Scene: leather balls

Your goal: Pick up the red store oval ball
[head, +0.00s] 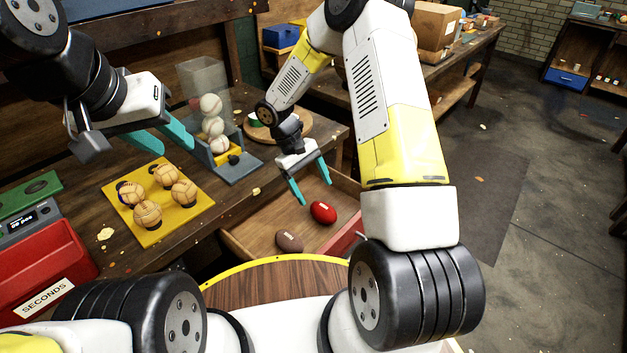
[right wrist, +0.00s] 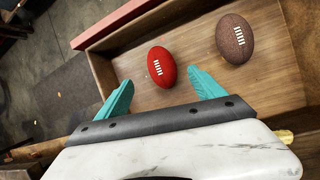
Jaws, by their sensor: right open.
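The red oval ball (head: 323,212) with white laces lies in an open wooden drawer (head: 262,228), next to a brown oval ball (head: 289,242). In the right wrist view the red ball (right wrist: 161,67) is just beyond and between the spread teal fingertips, and the brown ball (right wrist: 235,39) lies to its right. My right gripper (head: 314,194) is open and empty above the drawer, close to the red ball but apparently not around it. My left gripper (head: 174,142) is held over the workbench with its teal fingers apart and nothing visible between them.
A yellow tray (head: 151,238) with several tan balls sits on the bench. A clear tube stand with white balls (head: 212,128) stands behind it. A red bin (head: 45,262) labelled SECONDS is at left. The drawer walls surround the oval balls.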

